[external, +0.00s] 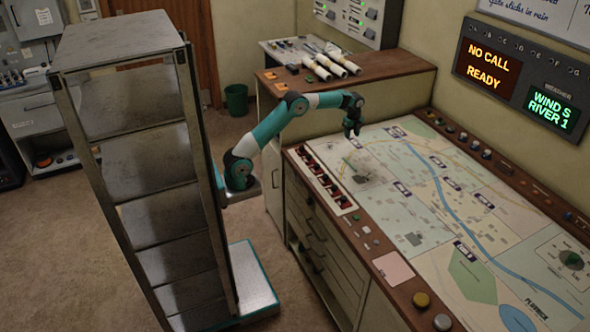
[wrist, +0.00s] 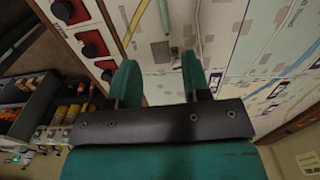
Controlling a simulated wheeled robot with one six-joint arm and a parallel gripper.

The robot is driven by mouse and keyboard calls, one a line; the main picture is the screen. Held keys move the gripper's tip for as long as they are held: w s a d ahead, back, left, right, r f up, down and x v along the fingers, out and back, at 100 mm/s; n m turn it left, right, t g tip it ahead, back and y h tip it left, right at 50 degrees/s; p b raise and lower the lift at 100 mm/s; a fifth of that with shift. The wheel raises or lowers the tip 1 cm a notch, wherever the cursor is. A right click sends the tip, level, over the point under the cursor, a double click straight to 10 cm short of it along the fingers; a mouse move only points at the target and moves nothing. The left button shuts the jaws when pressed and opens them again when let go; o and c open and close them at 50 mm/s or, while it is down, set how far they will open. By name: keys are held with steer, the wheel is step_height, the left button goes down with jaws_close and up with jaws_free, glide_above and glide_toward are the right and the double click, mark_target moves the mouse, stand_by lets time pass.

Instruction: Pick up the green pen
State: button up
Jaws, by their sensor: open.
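The green pen (wrist: 164,16) appears to be the short, dark green stick at the top of the wrist view, lying on the map desktop beyond my fingertips. In the external view my gripper (external: 353,132) points down above the desk's far left corner, near the row of red switches. The pen and the fingers are apart.
A small grey block (wrist: 160,52) is nearer the fingers. Red switches (external: 322,180) line the desk's left edge. Rolled papers (external: 335,62) lie on the back cabinet.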

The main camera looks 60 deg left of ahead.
steer(key=p, duration=0.1)
glide_above(349, 163)
step_height(349, 163, down, 12)
steer(key=shift+f, duration=0.1)
step_height(349, 163, down, 5)
steer(key=shift+w+a+p, duration=0.15)
steer(key=shift+p, duration=0.6)
jaws_close()
